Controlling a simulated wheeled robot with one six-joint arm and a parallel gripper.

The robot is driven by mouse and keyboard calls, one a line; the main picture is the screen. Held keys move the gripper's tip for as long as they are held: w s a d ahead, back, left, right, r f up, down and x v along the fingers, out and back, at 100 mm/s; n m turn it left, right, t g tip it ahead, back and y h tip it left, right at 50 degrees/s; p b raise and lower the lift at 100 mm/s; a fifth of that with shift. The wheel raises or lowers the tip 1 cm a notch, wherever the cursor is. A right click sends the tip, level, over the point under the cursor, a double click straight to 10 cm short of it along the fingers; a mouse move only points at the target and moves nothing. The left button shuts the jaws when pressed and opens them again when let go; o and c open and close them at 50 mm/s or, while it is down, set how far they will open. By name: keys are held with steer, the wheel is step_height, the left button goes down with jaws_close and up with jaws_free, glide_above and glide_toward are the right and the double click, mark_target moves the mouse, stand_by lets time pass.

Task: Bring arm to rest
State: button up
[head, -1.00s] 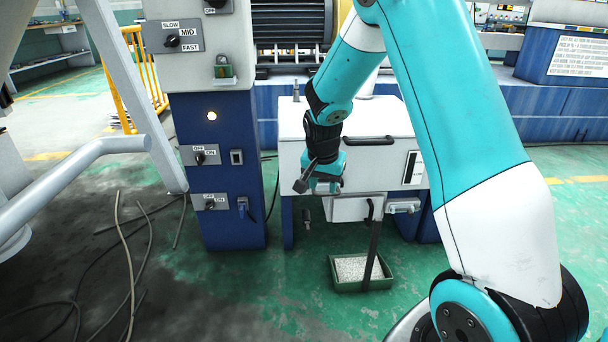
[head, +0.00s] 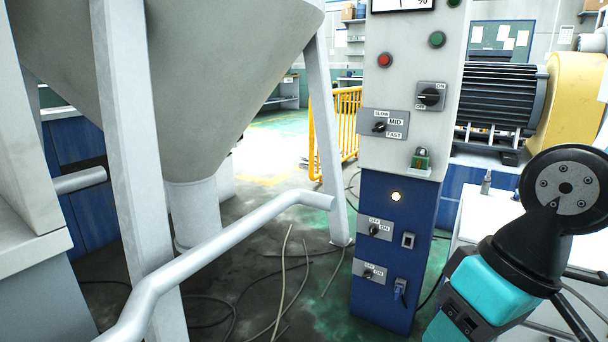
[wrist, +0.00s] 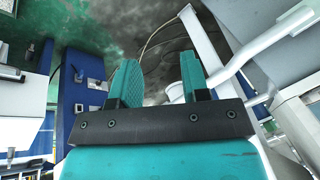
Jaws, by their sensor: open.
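My gripper shows in the wrist view (wrist: 160,82) as two teal fingers on a dark bar. The fingers stand apart with nothing between them, so it is open and empty. In the head view my teal and black wrist is at the lower right, raised in front of the white cabinet (head: 482,215). The fingertips cannot be made out there. The blue and grey control column (head: 345,285) stands to the left of my wrist, and I see no contact between them.
The column also shows in the wrist view (wrist: 75,112). A grey hopper (head: 215,85) and a bent pale pipe (head: 225,240) fill the left. Loose cables (head: 283,285) lie on the floor. A yellow railing (head: 347,120) stands behind. A motor (head: 500,100) is at the upper right.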

steer(key=s+a+r+n, duration=0.1)
steer(key=s+r+n, duration=0.1)
steer(key=s, duration=0.2)
step_height(320, 180, up, 37)
steer(key=p, duration=3.8)
steer(key=shift+w+r, duration=0.15)
steer(key=shift+w, duration=0.05)
